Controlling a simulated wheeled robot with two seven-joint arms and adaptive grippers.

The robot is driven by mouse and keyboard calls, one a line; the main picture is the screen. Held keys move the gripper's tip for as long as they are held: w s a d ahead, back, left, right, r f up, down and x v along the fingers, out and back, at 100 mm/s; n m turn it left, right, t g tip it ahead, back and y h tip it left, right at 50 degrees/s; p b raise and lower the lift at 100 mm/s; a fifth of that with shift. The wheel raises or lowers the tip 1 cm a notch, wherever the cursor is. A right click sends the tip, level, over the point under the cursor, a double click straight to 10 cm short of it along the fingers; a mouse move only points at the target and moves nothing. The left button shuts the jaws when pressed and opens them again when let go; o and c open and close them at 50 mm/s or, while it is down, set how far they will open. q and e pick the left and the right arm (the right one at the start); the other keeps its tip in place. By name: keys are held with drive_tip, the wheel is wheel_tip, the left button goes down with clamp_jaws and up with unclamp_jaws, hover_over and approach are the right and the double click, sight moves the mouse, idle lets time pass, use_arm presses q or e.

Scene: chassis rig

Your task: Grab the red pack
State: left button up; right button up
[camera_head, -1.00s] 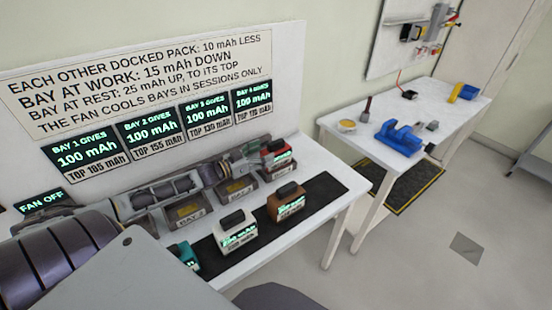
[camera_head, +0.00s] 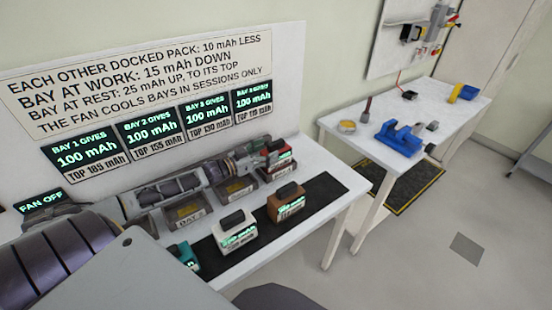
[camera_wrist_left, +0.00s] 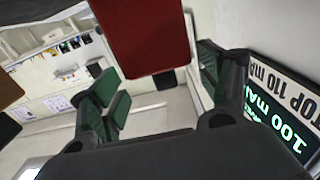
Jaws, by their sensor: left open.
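The red pack (camera_head: 282,158) sits in the rightmost bay at the back of the white bench, with a dark top and a lit green readout. My left gripper (camera_head: 264,150) is at its left side in the head view, its fingers close to the pack. In the left wrist view the red pack (camera_wrist_left: 142,38) shows as a red face ahead of the open left gripper (camera_wrist_left: 165,85), between the lines of its two fingers. I cannot tell whether either finger touches it. My right gripper is not in view.
An orange-brown pack (camera_head: 287,205), a white pack (camera_head: 238,235) and a teal pack (camera_head: 184,255) stand on the black mat (camera_head: 325,188) in front. Empty bays lie under my left arm. A sign board (camera_head: 140,75) with displays rises behind. A second table (camera_head: 440,110) stands right.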

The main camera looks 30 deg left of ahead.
sight(276, 145)
use_arm(q)
drive_tip(key=shift+x, duration=0.9)
drive_tip(key=shift+w+r, duration=0.2)
drive_tip(key=shift+w, duration=0.25)
drive_tip(key=shift+x, duration=1.1)
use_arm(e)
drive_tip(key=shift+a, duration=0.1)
use_arm(q)
drive_tip(key=shift+f, duration=0.1)
drive_tip(key=shift+c, duration=0.4)
drive_tip(key=c, duration=0.5)
clamp_jaws()
drive_tip(key=shift+r, duration=0.25)
